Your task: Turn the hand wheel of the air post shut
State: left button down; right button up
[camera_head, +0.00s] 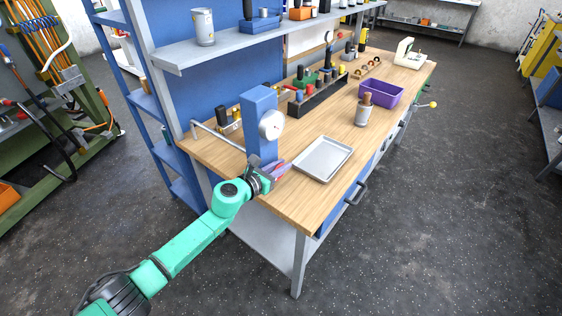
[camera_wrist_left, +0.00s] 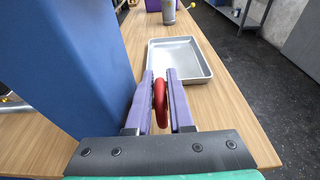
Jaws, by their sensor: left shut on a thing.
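The blue air post (camera_head: 257,108) stands on the near end of the wooden workbench, with a round white gauge (camera_head: 271,124) high on it. Its blue side also fills the left of the left wrist view (camera_wrist_left: 65,60). The red hand wheel (camera_wrist_left: 160,102) shows edge-on low beside the post. My left gripper (camera_head: 278,169) is at the foot of the post, its purple fingers shut on the hand wheel, one on each side. In the head view the fingers mostly hide the wheel. How far the wheel is turned cannot be told. My right gripper is not in view.
A metal tray (camera_head: 323,159) lies on the bench just right of the gripper. Beyond it are a grey cup (camera_head: 363,115) and a purple bin (camera_head: 381,94). A pipe (camera_head: 215,137) runs left of the post. A grey shelf (camera_head: 240,43) hangs above.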

pick_arm(q)
jog(key=c, duration=1.1)
grip_release()
